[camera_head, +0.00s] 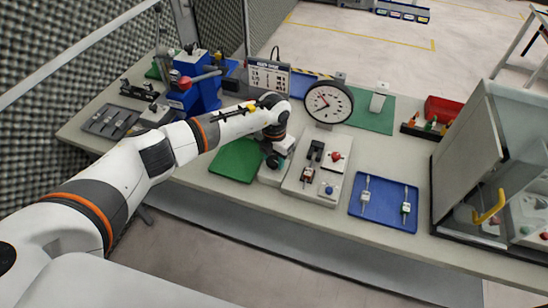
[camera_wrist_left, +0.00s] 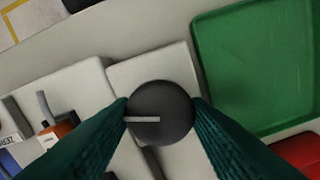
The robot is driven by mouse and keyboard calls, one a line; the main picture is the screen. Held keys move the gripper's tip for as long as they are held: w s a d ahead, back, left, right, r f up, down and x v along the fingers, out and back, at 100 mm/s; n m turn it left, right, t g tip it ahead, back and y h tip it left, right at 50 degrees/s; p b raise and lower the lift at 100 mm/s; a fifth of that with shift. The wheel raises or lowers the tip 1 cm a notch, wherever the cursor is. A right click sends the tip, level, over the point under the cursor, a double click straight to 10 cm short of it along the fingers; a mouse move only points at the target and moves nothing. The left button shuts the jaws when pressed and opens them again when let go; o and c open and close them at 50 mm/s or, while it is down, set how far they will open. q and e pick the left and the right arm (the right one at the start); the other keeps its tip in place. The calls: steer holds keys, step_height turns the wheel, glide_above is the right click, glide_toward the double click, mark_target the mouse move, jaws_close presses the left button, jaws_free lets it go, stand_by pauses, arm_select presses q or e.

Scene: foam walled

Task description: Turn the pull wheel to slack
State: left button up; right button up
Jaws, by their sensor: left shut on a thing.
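The pull wheel (camera_wrist_left: 165,100) is a dark round knob on a light grey block (camera_wrist_left: 145,68). A pale pointer line on it points left in the wrist view. My left gripper (camera_wrist_left: 160,115) is shut on the wheel, with one green finger at each side of its rim. In the head view, the left gripper (camera_head: 273,158) is over the block (camera_head: 268,177), and the wheel is mostly hidden beneath it. I cannot read any slack mark. My right gripper is not in view.
A green mat (camera_head: 235,160) lies left of the block. A white panel (camera_head: 326,185) with switches and knobs stands close on its right. Farther right are a blue tray (camera_head: 384,220) and a grey cabinet (camera_head: 468,150). A dial gauge (camera_head: 328,103) stands behind.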

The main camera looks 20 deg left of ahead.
arm_select(q)
steer(key=n, duration=0.5)
steer(key=shift+b, duration=0.4)
steer(key=n, duration=0.5)
steer(key=shift+r+n, duration=0.1)
steer(key=shift+n, duration=0.3)
steer(key=n, duration=0.5)
steer(key=n+p, duration=0.2)
steer(key=n, duration=0.3)
steer(key=shift+n, duration=0.4)
steer(key=o, duration=1)
steer(key=shift+c, duration=0.2)
